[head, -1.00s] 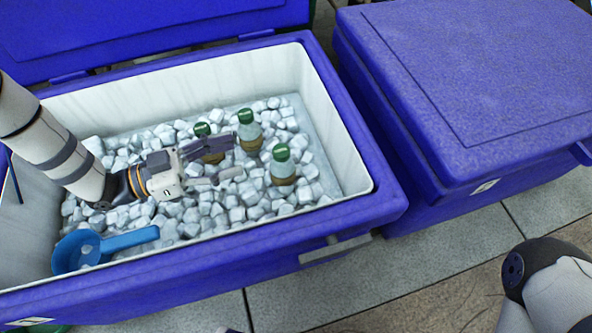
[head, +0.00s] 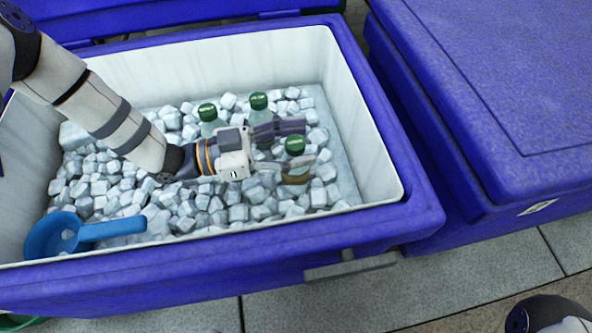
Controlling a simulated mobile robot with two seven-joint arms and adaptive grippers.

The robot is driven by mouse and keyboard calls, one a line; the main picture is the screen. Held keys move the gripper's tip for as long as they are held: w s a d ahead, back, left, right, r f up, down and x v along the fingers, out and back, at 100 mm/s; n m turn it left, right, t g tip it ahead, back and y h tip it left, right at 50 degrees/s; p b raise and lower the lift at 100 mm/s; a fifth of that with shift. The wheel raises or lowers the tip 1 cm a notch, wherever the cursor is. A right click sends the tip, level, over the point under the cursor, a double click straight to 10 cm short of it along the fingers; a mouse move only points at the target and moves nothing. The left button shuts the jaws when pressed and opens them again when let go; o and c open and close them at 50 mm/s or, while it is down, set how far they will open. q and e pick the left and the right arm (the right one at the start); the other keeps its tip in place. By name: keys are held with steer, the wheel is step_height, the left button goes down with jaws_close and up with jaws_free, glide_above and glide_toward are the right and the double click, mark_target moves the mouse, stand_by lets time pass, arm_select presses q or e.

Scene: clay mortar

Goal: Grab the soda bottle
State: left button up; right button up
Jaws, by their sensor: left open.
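Three soda bottles with green caps stand in the ice inside the open blue cooler (head: 425,212). The front right soda bottle (head: 295,146) is between the fingertips of my left gripper (head: 293,146), which is open. Its cap shows above the lower finger, which hides part of its body; I cannot tell whether the fingers touch it. The back right bottle (head: 259,101) is just behind the upper finger. The back left bottle (head: 208,113) is behind the gripper's body, its lower part hidden. My right gripper is not in view; only a bit of my right arm shows at the bottom right.
A blue scoop (head: 72,235) lies on the ice (head: 180,215) at the cooler's front left. White cooler walls surround the gripper. A second, closed blue cooler (head: 500,90) stands close to the right. Paving (head: 480,270) is bare in front.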

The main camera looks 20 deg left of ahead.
arm_select(q)
jaws_close()
steer(key=shift+r, duration=0.1)
